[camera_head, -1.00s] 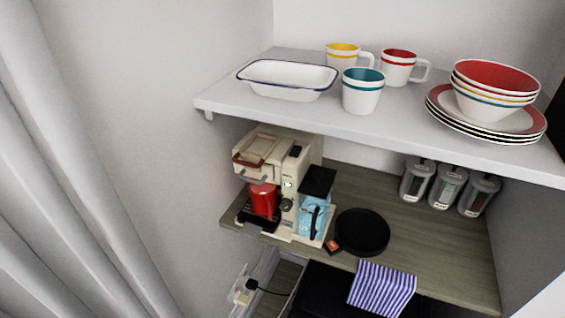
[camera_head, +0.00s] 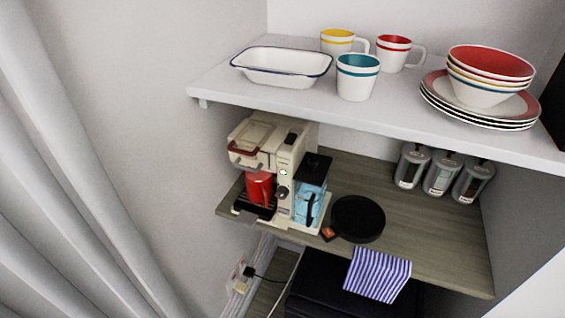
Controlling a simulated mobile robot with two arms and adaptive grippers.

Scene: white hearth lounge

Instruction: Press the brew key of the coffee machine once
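The cream coffee machine (camera_head: 262,143) stands on the wooden lower shelf, left of the picture's middle. I cannot make out which control is the brew key at this size. A red mug (camera_head: 259,188) stands on the machine's dark drip tray under the spout. A clear water tank (camera_head: 312,185) with a black lid is at the machine's right side. Neither of my grippers shows in the head view.
A white upper shelf (camera_head: 215,93) overhangs the machine and holds a dish, several mugs, bowls and plates. A black round pan (camera_head: 358,219), a striped cloth (camera_head: 377,274) and several canisters (camera_head: 442,176) are to the right. Grey curtains (camera_head: 70,190) hang at left.

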